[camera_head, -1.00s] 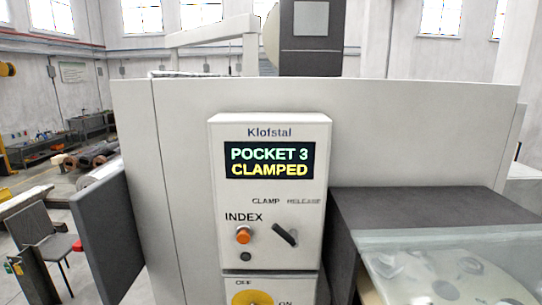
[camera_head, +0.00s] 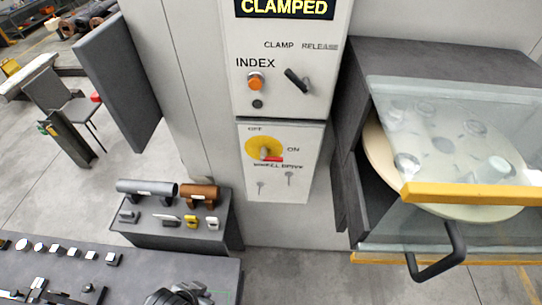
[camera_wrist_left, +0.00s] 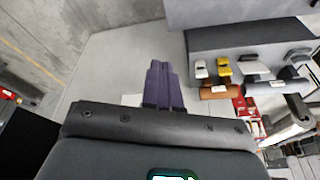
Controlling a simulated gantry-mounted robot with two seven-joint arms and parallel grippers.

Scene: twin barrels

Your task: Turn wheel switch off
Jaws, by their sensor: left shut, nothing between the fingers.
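The wheel drive switch (camera_head: 264,149) is a yellow disc with a grey knob and a red piece at its lower right. It sits on the lower white panel (camera_head: 279,190), with OFF printed above, ON to the right and WHEEL DRIVE below. The knob's exact angle is too small to tell. My left gripper (camera_wrist_left: 160,66) shows in the left wrist view, its purple fingers shut together and empty, over grey floor, apart from the switch. My right gripper is in neither view.
Above are an orange INDEX button (camera_head: 255,83) and a black clamp lever (camera_head: 296,80). At right, a glass cover with a yellow bar (camera_head: 470,194) and black handle (camera_head: 437,257) juts out. A dark bench (camera_head: 178,232) with cylinders and small blocks stands at lower left.

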